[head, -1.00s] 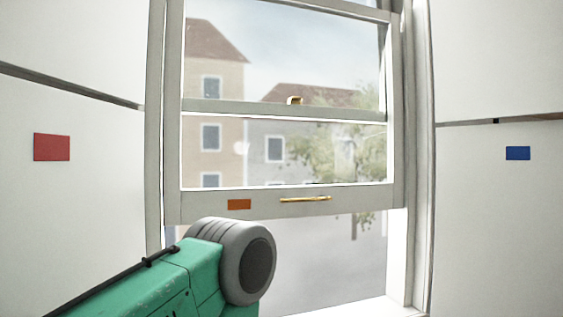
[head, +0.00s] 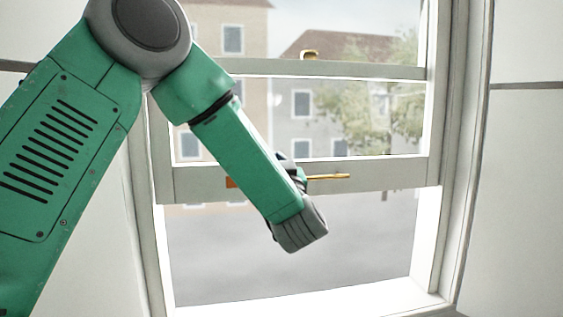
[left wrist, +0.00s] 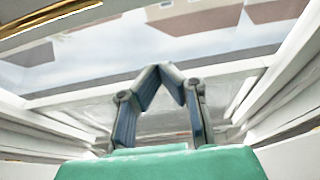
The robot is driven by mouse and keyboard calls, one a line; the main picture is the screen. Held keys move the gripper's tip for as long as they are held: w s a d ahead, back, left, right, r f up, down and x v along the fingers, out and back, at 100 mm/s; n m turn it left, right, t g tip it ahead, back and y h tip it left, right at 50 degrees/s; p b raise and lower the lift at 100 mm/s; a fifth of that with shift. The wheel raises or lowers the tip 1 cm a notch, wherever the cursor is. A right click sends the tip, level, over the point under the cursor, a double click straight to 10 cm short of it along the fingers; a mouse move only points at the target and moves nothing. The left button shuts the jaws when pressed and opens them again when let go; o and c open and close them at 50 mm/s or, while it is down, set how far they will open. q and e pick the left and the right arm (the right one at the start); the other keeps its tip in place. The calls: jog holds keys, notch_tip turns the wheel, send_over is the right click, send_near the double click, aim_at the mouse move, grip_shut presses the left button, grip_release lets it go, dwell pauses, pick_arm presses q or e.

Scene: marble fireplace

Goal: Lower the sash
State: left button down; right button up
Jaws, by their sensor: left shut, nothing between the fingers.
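The lower sash (head: 390,171) of the white window is raised, with an open gap between its bottom rail and the sill (head: 340,305). A thin brass handle (head: 330,177) lies along the bottom rail. My left arm crosses in front of the window, and its gripper (head: 292,165) is beside the handle's left end, partly hidden behind my wrist. I cannot tell whether it touches the handle. In the left wrist view the two fingers of the gripper (left wrist: 160,68) meet at their tips, shut and empty. My right gripper is not in view.
A small brass catch (head: 309,54) sits on the meeting rail (head: 350,69). An orange patch (head: 231,182) on the bottom rail is mostly hidden by my arm. The white window frame (head: 461,150) stands at the right. The gap under the sash is clear at right.

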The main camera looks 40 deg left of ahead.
pick_arm(q)
jog(key=p+x, duration=0.2)
jog(key=x, duration=0.7)
jog(key=f, duration=0.4)
jog(key=shift+d+f, duration=0.25)
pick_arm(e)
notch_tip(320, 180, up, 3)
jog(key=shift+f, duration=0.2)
pick_arm(q)
jog(key=shift+s, duration=0.1)
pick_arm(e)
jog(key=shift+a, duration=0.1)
